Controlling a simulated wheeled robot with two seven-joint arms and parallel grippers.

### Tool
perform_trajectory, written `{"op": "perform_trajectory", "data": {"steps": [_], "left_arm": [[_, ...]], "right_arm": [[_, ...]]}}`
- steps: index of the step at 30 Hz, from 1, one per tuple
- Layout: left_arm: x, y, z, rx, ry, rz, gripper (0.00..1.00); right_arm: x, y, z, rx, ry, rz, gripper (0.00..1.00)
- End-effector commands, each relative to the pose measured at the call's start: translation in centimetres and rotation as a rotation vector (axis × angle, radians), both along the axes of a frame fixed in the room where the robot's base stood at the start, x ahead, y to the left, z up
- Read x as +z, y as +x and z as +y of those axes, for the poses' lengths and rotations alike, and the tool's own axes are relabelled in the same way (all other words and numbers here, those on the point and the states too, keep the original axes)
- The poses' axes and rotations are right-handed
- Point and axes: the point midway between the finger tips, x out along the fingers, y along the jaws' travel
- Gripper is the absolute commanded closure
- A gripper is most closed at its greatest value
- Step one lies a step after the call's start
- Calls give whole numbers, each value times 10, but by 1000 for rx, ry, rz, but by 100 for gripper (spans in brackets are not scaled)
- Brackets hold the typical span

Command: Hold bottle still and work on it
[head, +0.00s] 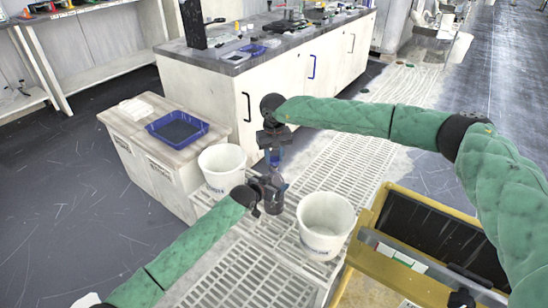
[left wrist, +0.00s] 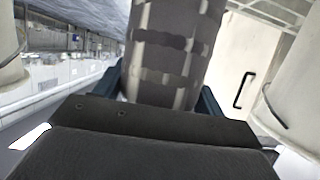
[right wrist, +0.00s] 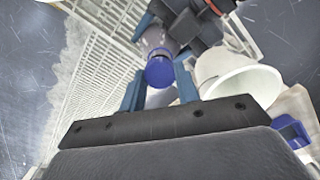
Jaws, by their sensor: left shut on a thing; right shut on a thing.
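The bottle (head: 273,206) is dark grey and upright between the two white buckets in the head view. It also fills the upper middle of the left wrist view as a grey banded cylinder (left wrist: 172,50). My left gripper (head: 268,188) is shut around the bottle's body from the side. My right gripper (head: 274,154) comes down from above and is shut on the blue cap (right wrist: 160,72) at the bottle's top. The right wrist view shows the cap between the blue fingers. The bottle's base is partly hard to make out in the head view.
White buckets stand close on both sides, one at left (head: 222,168) and one at right (head: 325,222), over a pale grating (head: 245,270). A cabinet with a blue tray (head: 177,129) is at left. A yellow-framed cart (head: 385,262) is at right. A long counter (head: 290,75) stands behind.

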Motion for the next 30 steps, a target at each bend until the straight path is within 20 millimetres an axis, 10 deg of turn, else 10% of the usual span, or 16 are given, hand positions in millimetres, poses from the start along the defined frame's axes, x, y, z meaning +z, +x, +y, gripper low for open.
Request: {"op": "perform_trajectory", "data": {"steps": [24,25,30], "left_arm": [[0,0,0,0,0,0,94],[0,0,0,0,0,0,28],[0,0,0,0,0,0,5]], "right_arm": [[40,0,0,0,0,1,96],[40,0,0,0,0,1,96],[40,0,0,0,0,1,96]]}}
